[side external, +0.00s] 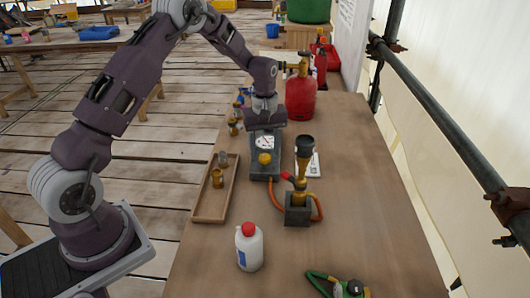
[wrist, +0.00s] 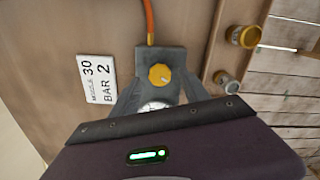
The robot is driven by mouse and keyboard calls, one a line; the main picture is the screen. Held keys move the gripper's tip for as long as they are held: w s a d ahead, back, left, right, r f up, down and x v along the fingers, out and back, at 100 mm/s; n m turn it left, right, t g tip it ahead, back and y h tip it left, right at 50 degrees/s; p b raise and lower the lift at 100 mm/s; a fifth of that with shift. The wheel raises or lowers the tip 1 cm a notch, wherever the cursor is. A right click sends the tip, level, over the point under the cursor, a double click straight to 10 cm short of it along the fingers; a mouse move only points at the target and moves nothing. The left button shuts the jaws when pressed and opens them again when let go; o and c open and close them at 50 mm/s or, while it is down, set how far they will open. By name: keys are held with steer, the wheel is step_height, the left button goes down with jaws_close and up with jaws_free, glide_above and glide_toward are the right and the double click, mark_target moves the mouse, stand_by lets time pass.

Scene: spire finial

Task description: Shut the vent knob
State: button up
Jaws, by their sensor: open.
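A yellow round knob (wrist: 160,75) with a dark pointer mark sits on a dark grey block (wrist: 174,55), beside a white dial gauge (wrist: 154,107) partly hidden by my gripper. In the side view the knob (side external: 264,158) is on the block's near side, below the gauge (side external: 264,142). It is the likely vent knob; no label on it is readable. My gripper (wrist: 160,80) is open, its grey fingers spread on either side of the gauge and pointing toward the knob. It hangs over the block in the side view (side external: 265,130). Contact with the knob cannot be told.
An orange hose (side external: 276,197) runs from the block to a brass torch (side external: 301,175) on a dark base. A wooden tray (side external: 201,213) with brass pieces lies left. A white bottle (side external: 250,249) stands in front. A label card (wrist: 97,79) and red cylinder (side external: 300,97) are near.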

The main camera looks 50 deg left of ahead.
steer(key=shift+f, duration=0.85)
jaws_close()
steer(key=shift+m, duration=0.3)
steer(key=m, duration=1.1)
steer(key=shift+r+m, duration=0.1)
steer(key=shift+m, duration=0.2)
jaws_free()
